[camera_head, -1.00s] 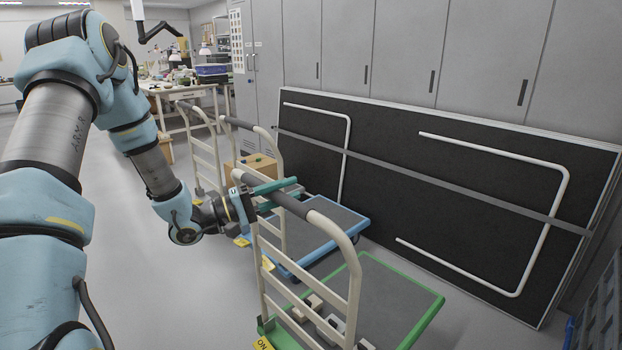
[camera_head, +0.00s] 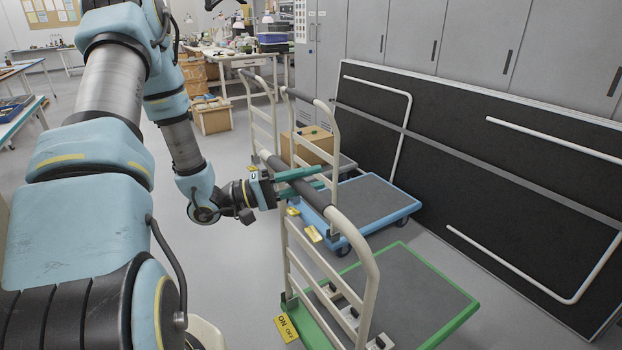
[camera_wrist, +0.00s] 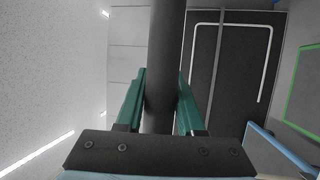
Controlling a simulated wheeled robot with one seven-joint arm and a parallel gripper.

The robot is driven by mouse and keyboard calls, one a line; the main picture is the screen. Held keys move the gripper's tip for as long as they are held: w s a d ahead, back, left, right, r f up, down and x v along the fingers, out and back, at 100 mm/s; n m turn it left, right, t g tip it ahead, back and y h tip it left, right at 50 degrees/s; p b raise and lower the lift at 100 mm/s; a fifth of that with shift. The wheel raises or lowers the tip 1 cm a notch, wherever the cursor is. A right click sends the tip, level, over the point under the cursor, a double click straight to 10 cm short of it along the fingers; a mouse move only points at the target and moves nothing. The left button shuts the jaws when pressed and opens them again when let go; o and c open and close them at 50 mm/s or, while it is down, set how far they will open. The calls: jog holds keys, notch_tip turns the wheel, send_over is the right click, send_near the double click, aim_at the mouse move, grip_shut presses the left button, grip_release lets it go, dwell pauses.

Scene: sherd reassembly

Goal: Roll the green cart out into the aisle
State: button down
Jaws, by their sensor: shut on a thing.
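The green cart (camera_head: 405,244) has a grey deck with a green rim and a cream tube handle frame with a dark grip bar (camera_head: 345,203). It stands at the lower right in the head view. My gripper (camera_head: 322,176) is shut on the grip bar, with its green fingers on either side. In the wrist view the dark bar (camera_wrist: 163,60) runs between the fingers of my gripper (camera_wrist: 160,78). A yellow ON/OFF tag (camera_head: 286,328) is at the cart's lower left corner. Small pale blocks (camera_head: 348,318) show behind the frame's rails. The cart's wheels are hidden.
A blue cart (camera_head: 385,215) stands just beyond, and another cart behind it bears a cardboard box (camera_head: 309,147). A black folded panel (camera_head: 480,170) leans on grey cabinets (camera_head: 470,40) at right. Open floor (camera_head: 110,130) lies left; a bench (camera_head: 15,125) stands at far left.

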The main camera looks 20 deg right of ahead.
jog(key=c, duration=0.5)
grip_release()
jog(key=b+v, duration=0.2)
jog(key=v, duration=0.8)
jog(key=shift+w+a+f, duration=0.1)
jog(key=shift+a+f, duration=0.05)
jog(key=shift+a, duration=0.2)
